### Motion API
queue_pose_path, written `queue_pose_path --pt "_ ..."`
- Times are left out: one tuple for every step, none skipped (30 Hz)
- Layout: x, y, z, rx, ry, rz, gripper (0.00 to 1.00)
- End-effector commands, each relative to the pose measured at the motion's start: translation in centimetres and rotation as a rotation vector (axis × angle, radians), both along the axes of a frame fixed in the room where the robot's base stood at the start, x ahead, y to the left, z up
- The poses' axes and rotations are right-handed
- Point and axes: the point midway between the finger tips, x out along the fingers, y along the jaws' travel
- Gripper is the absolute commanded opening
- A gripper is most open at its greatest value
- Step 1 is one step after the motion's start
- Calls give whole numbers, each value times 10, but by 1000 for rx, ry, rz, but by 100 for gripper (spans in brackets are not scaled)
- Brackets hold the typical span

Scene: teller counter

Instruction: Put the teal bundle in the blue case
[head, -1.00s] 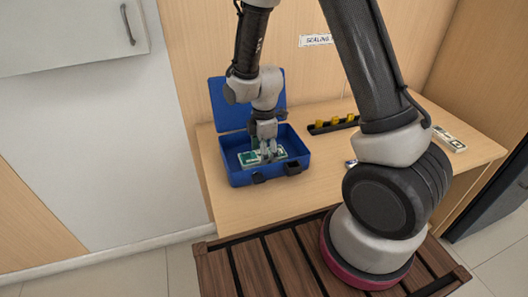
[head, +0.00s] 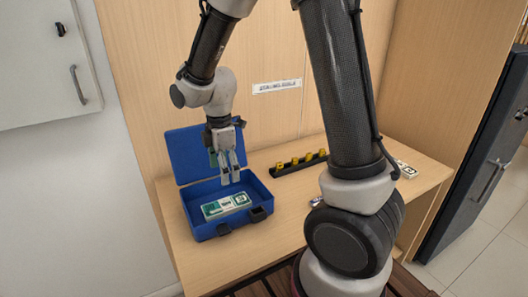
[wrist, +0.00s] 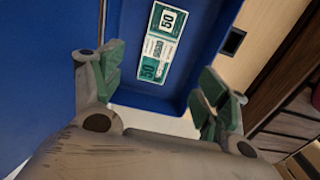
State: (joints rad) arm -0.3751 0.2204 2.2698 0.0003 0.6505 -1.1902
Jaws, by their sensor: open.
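The teal bundle (head: 226,206), a flat white-and-teal banknote stack, lies on the floor of the open blue case (head: 205,232). It also shows in the wrist view (wrist: 157,44), flat inside the case (wrist: 150,102). The case lid stands open at the back. My gripper (head: 229,180) is above the case, pointing down, apart from the bundle. In the wrist view its two green-padded fingers (wrist: 160,95) are spread wide with nothing between them.
A black rack (head: 299,164) with several yellow pieces stands to the right of the case on the wooden counter (head: 195,258). Another pale bundle (head: 405,169) lies at the counter's right end. A small metallic item (head: 315,201) is partly hidden by my arm. A sign (head: 277,87) is on the back panel.

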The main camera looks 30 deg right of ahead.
Motion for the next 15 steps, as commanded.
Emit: queue_pose_path --pt "-1 -2 4 2 -6 -17 75" --pt "-2 -5 9 5 -12 -36 75" --pt "-4 -10 17 9 -21 -75 75" --pt "-7 -15 25 13 -31 -114 75" --pt "-10 -21 34 19 -43 -162 75" --pt "-15 -30 48 28 -60 -236 75" --pt "-21 -38 59 36 -74 -300 75" --pt "-27 -46 71 46 -90 -368 75" --pt "-37 -58 85 59 -109 -465 75" --pt "-45 -66 96 71 -124 -538 75" --pt "-54 -74 106 82 -138 -610 75" --pt "-66 -84 118 98 -156 -707 75" --pt "-76 -92 127 110 -170 -778 75" --pt "-85 -99 134 124 -183 -850 75" --pt "-99 -107 143 143 -200 -945 75"
